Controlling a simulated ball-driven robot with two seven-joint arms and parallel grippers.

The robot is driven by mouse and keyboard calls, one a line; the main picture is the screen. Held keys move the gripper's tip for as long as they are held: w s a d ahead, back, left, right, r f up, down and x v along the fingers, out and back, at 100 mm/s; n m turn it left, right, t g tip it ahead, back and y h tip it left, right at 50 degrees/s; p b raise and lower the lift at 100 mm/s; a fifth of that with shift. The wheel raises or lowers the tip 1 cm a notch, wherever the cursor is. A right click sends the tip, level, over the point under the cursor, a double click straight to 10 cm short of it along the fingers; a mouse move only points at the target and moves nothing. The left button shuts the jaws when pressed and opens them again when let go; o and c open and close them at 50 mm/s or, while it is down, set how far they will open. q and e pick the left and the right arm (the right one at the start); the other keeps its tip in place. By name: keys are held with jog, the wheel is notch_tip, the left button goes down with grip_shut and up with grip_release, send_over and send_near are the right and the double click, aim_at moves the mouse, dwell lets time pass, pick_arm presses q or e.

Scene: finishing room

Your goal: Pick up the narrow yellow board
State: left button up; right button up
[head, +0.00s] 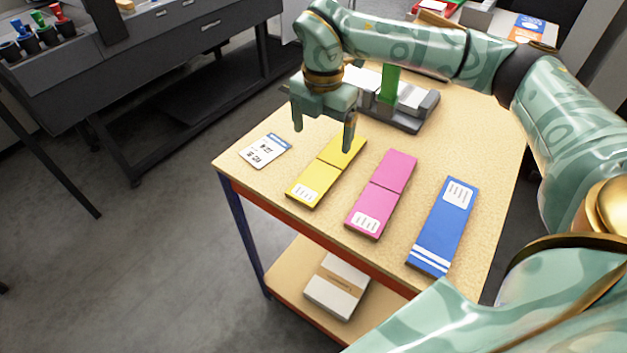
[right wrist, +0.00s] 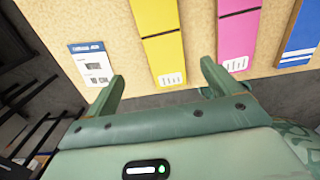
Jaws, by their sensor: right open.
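The narrow yellow board (head: 325,172) lies flat on the wooden table, with a dark line across it and a white label at its near end. It also shows in the right wrist view (right wrist: 160,38), beyond the fingers. My right gripper (head: 323,138) is open and empty. It hangs above the table near the far end of the yellow board, with one finger in front of that end in the head view. In the right wrist view the open fingers (right wrist: 160,88) point toward the table. I cannot tell the exact height of the fingers. My left gripper is not in view.
A pink board (head: 381,194) and a blue board (head: 443,226) lie to the right of the yellow one. A white card (head: 265,151) lies to its left. A grey holder (head: 405,121) with a green piece stands behind. A box (head: 337,287) sits on the lower shelf.

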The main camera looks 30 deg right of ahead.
aim_at(323, 170)
notch_tip(323, 170, down, 4)
jog(key=shift+w+d+r, duration=0.1)
jog(key=shift+w, duration=0.05)
jog(key=shift+f+b, duration=0.35)
jog(key=shift+f, duration=0.05)
jog(key=f, duration=0.1)
jog(key=f+b, duration=0.1)
jog(key=f, duration=0.3)
jog(key=shift+s+f, duration=0.1)
jog(key=shift+s, duration=0.3)
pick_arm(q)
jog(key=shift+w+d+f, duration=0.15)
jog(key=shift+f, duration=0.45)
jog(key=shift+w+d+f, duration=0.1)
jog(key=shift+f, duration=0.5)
pick_arm(e)
jog(key=c, duration=1.1)
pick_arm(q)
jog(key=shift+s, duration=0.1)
pick_arm(e)
jog(key=shift+r, duration=0.2)
